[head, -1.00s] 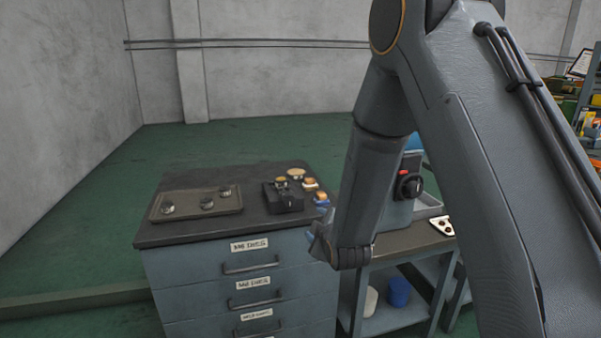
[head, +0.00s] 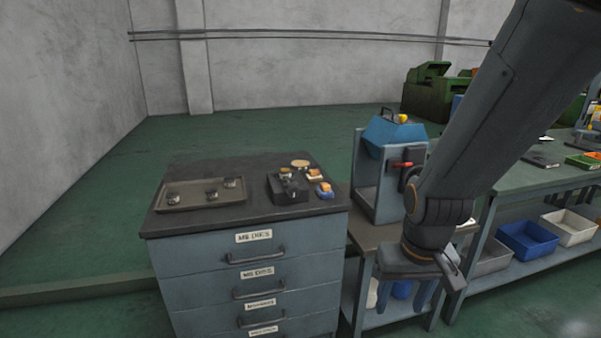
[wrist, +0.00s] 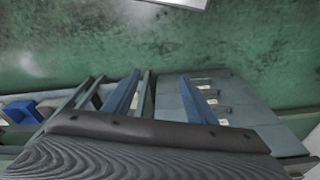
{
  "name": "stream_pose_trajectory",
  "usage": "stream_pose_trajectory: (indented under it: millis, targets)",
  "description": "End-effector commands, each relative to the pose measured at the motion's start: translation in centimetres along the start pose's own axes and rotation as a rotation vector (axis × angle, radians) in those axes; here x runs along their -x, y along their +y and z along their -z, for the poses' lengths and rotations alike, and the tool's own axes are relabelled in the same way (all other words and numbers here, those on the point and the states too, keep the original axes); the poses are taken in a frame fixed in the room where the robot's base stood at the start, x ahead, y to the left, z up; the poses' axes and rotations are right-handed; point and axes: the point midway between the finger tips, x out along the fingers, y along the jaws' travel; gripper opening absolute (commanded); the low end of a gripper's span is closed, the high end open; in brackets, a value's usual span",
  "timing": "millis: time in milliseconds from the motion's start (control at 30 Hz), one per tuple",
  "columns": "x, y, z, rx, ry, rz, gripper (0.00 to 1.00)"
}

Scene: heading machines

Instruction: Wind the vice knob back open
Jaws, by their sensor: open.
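A small black vice (head: 289,188) sits on the dark top of the drawer cabinet (head: 175,221), right of a tray. A small part shows on top of it, but its knob is too small to make out clearly. My gripper (head: 412,296) hangs to the right of the cabinet, in front of the low side table, well away from the vice and pointing down. In the wrist view its two blue fingers (wrist: 163,92) are apart with nothing between them. The vice is not recognisable in the wrist view.
A shallow tray (head: 190,203) with several small metal pieces lies left of the vice. Small orange and blue items (head: 325,190) lie right of it. A grey machine with a blue hood (head: 393,133) stands behind my arm. A bench with bins (head: 527,239) is at right.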

Motion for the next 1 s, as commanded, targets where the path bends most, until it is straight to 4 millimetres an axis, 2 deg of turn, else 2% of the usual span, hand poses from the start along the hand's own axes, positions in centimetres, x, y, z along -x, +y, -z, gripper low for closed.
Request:
stream_pose_trajectory:
  millis: [167,300,500,600,700,900,1000]
  targets:
    - [-2.5,-2.7,9.1,0.058,0.234,0.015,0.51]
    - [-3.9,-5.7,16.7,0.103,0.461,0.03,0.51]
    - [-4.7,-10.6,25.4,0.16,0.783,0.05,0.51]
    - [-4.7,-13.2,28.5,0.183,0.944,0.061,0.51]
    - [-4.4,-15.7,30.7,0.202,1.101,0.07,0.51]
    - [-3.5,-19.1,32.3,0.224,1.337,0.085,0.51]
    - [-3.1,-19.9,32.5,0.227,1.4,0.087,0.51]
